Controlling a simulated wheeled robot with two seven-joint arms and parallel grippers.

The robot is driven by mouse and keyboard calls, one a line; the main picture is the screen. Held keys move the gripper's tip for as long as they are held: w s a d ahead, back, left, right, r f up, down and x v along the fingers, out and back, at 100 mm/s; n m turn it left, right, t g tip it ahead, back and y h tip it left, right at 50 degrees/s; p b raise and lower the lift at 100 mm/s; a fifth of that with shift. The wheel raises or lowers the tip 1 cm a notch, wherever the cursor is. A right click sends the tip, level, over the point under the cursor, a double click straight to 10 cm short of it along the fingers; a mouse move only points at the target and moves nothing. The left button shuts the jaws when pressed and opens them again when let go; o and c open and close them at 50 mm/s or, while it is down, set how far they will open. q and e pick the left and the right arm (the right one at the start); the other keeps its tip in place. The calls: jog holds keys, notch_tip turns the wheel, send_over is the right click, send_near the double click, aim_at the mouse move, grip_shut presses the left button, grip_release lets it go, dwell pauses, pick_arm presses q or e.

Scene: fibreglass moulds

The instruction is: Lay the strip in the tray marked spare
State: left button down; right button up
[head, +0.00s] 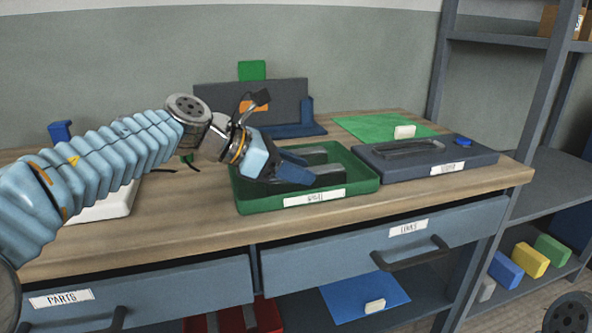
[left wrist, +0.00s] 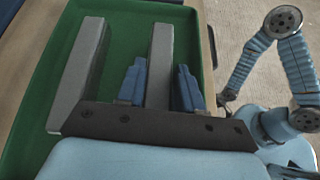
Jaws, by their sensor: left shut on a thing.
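The green tray (head: 362,183) stands on the workbench with a white label on its front; the lettering is too blurred to read surely. My left gripper (head: 300,172) reaches down into it from the left, shut on a grey strip (head: 328,174). In the left wrist view the blue fingers (left wrist: 160,84) sit either side of this strip (left wrist: 161,48), which is inside the tray walls. Whether it touches the tray floor I cannot tell. A second grey strip (left wrist: 78,75) lies apart, roughly parallel, in the same tray. My right gripper is not in view.
A green sheet (head: 365,126) with a white block lies behind. A dark upright panel (head: 285,103) stands at the back. Drawers (head: 370,255) are below; the front bench strip is clear.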

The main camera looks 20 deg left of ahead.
pick_arm(q)
jog(key=c, duration=0.7)
grip_release()
jog(key=shift+c, duration=0.2)
jog(key=shift+r, duration=0.15)
jog(key=v, duration=1.2)
